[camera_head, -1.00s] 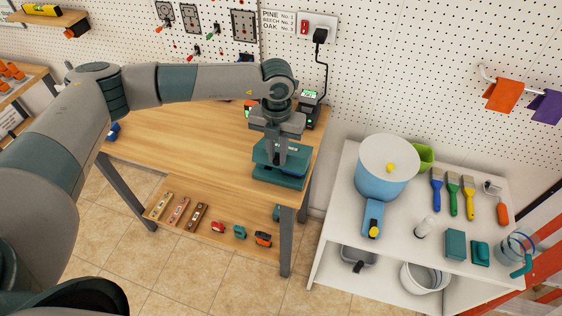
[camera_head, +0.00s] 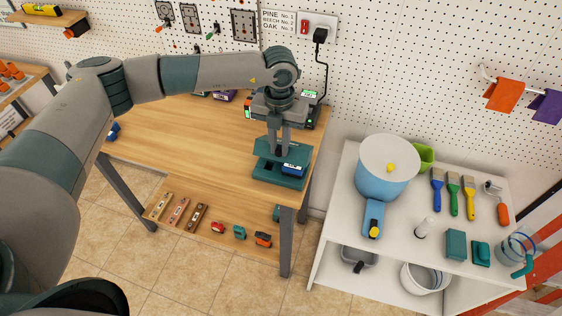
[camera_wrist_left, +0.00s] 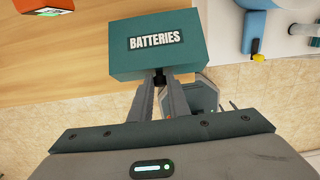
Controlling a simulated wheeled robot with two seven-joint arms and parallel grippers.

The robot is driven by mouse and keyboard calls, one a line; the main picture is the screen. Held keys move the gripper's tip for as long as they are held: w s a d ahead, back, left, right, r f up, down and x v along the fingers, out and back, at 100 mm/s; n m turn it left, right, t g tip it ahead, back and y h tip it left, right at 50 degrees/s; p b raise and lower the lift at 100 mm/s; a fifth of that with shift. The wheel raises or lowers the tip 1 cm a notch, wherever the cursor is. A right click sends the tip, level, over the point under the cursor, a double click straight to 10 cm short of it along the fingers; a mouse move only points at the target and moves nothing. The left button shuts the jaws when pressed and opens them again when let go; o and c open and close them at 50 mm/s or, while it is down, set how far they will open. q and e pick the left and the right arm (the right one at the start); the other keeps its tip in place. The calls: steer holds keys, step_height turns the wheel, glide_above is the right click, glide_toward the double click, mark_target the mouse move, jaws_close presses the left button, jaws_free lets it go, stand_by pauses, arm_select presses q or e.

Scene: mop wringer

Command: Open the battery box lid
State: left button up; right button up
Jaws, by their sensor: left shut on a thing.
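The teal battery box (camera_head: 276,181) stands on the wooden table near its right end. Its teal lid (camera_head: 297,150) is raised at the front, and a blue item (camera_head: 293,169) shows in the gap between lid and box. My left gripper (camera_head: 277,151) is at the lid's front. In the left wrist view the lid (camera_wrist_left: 155,62) carries the label BATTERIES, and the left gripper's fingers (camera_wrist_left: 160,80) are closed on a small dark knob (camera_wrist_left: 159,76) at its edge. The fingers hide part of the box front. My right gripper is not in view.
The wooden table (camera_head: 180,140) is mostly clear left of the box. A charger with green lights (camera_head: 309,110) stands behind the gripper. A white shelf unit (camera_head: 400,255) with a blue pot (camera_head: 387,180) and brushes stands to the right. A pegboard wall closes the back.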

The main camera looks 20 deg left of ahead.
arm_select(q)
steer(key=shift+w+r+b, duration=0.2)
steer(key=shift+w+r, duration=0.15)
steer(key=shift+w, duration=0.25)
steer(key=shift+w+r+b, duration=0.15)
steer(key=shift+w+r, duration=0.2)
steer(key=shift+w, duration=0.2)
steer(key=shift+w, duration=0.15)
steer(key=shift+w+r+b, duration=0.25)
steer(key=shift+w+b, duration=0.05)
steer(key=shift+w, duration=0.3)
steer(key=shift+w+r+b, duration=0.2)
steer(key=shift+w+b, duration=0.05)
steer(key=shift+w, duration=0.3)
steer(key=shift+w+d, duration=0.1)
steer(key=shift+w+b, duration=0.6)
steer(key=shift+w, duration=0.2)
steer(key=shift+w+r, duration=0.2)
steer(key=shift+w, duration=0.2)
